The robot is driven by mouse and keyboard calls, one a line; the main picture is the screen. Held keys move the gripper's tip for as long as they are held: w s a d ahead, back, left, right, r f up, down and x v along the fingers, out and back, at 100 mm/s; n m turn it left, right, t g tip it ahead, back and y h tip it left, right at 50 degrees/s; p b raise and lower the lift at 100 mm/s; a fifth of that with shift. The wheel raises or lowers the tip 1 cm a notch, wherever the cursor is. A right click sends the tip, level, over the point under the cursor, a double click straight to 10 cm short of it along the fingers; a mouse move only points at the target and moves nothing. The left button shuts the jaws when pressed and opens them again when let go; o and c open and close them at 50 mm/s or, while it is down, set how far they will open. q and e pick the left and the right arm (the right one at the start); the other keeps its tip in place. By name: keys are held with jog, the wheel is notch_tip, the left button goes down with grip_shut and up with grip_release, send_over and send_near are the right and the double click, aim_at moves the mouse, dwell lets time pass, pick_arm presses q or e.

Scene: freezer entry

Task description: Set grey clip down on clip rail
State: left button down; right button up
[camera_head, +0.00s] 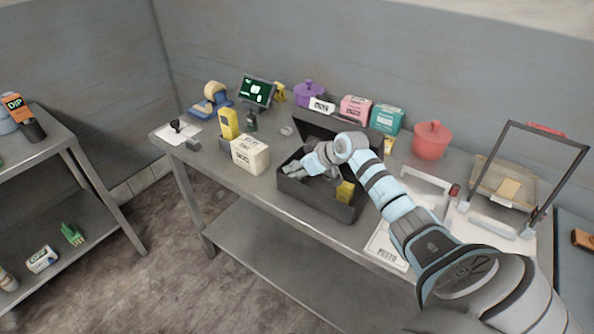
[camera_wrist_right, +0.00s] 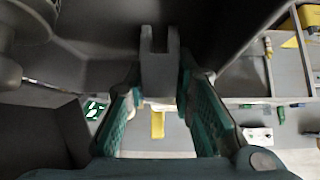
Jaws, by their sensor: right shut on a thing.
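My right gripper (camera_head: 296,168) reaches from the right over an open dark box (camera_head: 335,208) on the metal table. In the right wrist view its teal fingers (camera_wrist_right: 160,98) stand on both sides of a dark grey forked piece, which looks like the grey clip (camera_wrist_right: 160,70). The gripper is shut on it. In the head view the clip cannot be told apart from the grey gripper. I cannot make out the clip rail for sure in either view. My left gripper is not in view.
A yellow block (camera_head: 346,191) is in the dark box. A cream carton (camera_head: 250,154) and a yellow package (camera_head: 228,124) stand left of it. Pink (camera_head: 355,108) and teal (camera_head: 387,117) boxes and a red pot (camera_head: 431,140) stand behind. The table's front-left top is partly clear.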

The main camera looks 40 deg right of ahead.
notch_tip(320, 180, up, 20)
jog(key=p, duration=0.1)
jog(key=shift+f, duration=0.15)
